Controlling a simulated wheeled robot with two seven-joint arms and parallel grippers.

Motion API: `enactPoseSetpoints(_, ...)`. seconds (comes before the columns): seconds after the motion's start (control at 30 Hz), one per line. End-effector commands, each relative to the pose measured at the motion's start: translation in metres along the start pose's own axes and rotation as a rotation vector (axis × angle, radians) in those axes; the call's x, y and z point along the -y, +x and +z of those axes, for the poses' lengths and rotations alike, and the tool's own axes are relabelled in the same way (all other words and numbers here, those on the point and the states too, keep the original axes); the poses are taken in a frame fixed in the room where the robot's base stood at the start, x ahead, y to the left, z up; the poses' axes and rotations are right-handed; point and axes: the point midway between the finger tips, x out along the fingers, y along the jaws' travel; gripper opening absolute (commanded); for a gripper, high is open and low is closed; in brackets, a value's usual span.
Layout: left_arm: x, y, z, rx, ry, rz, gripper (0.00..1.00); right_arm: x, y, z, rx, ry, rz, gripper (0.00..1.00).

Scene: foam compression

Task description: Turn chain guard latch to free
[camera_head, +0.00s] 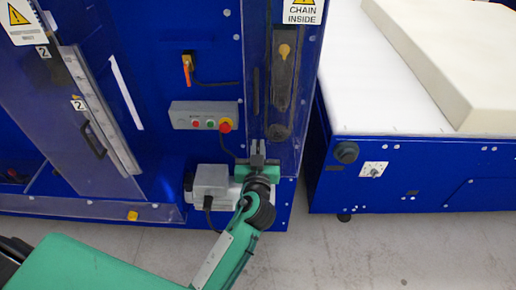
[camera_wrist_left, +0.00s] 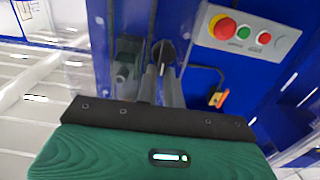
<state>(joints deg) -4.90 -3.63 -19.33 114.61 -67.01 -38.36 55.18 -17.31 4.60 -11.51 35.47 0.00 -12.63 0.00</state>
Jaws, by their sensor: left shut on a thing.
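The chain guard (camera_head: 289,105) is a clear cover on the blue machine, under a "CHAIN INSIDE" sign, with dark chain parts behind it. My left gripper (camera_head: 258,148) is at the lower left edge of this guard, its fingers pointing at the machine. In the left wrist view the fingers (camera_wrist_left: 163,72) are close together, shut on a small dark piece (camera_wrist_left: 163,50), which appears to be the latch. The fingers cover most of it, so I cannot tell which way it is turned. My right gripper is not in view.
A grey control box (camera_head: 203,115) with buttons and a red-yellow stop knob sits just up and left of the gripper. An orange-handled switch (camera_head: 187,66) is above it. A grey motor box (camera_head: 211,183) is left of my wrist. A foam block (camera_head: 450,60) lies on the white table at right.

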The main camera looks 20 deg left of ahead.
Motion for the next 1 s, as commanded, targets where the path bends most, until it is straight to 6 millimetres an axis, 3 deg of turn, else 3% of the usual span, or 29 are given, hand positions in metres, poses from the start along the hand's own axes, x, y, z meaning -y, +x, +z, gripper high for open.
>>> enactPoseSetpoints(0.37, -0.002, -0.001, 0.011, 0.019, 0.12, -0.001, 0.0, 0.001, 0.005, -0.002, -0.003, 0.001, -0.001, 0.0)
enactPoseSetpoints(1.0, -0.01, -0.001, 0.016, 0.023, 0.702, 0.003, 0.0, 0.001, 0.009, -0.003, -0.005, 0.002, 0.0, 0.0)
